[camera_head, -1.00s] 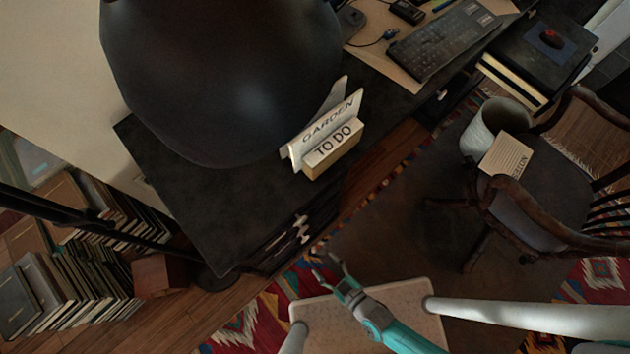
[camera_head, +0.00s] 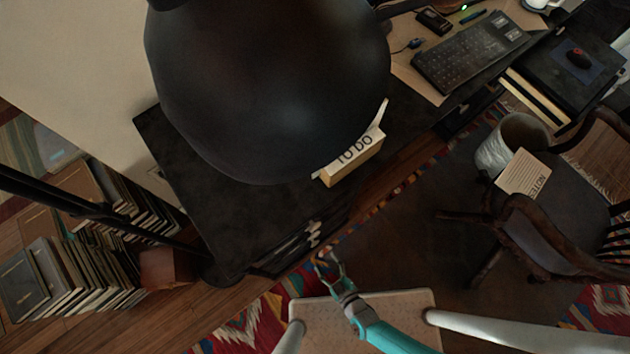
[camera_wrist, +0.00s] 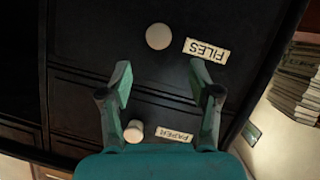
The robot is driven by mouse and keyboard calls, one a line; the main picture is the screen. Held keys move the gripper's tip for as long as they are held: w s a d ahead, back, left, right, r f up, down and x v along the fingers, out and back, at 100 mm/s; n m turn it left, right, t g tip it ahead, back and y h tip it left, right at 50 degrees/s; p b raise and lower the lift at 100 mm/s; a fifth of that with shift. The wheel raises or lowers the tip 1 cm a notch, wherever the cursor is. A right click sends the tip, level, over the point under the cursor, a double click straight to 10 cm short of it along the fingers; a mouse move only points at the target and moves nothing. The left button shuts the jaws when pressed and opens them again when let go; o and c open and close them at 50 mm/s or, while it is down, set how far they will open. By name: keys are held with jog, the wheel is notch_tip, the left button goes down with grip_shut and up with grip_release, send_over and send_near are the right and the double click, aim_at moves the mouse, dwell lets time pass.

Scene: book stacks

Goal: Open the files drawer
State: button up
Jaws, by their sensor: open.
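The files drawer (camera_wrist: 95,40) is a dark drawer front in the wrist view, with a round pale knob (camera_wrist: 159,36) and a "FILES" label (camera_wrist: 206,50) that appears upside down. It looks shut. My gripper (camera_wrist: 160,80) is open and empty, its two fingers pointing toward the drawer, with the knob beyond and between the fingertips. In the head view my gripper (camera_head: 328,262) is in front of the dark desk (camera_head: 190,225), just below its drawer fronts, whose labels are hard to make out there. The gap from fingertips to knob cannot be judged exactly.
A paper drawer with a pale knob (camera_wrist: 134,132) and label (camera_wrist: 174,135) adjoins the files drawer. A wooden chair (camera_head: 540,235) and bin (camera_head: 507,143) stand right. Book stacks (camera_head: 75,265) stand left. A large dark lamp shade (camera_head: 270,90) hides part of the desk top.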

aim_at(315, 245)
jog(key=shift+x, duration=4.7)
jog(key=shift+d, duration=0.15)
grip_shut()
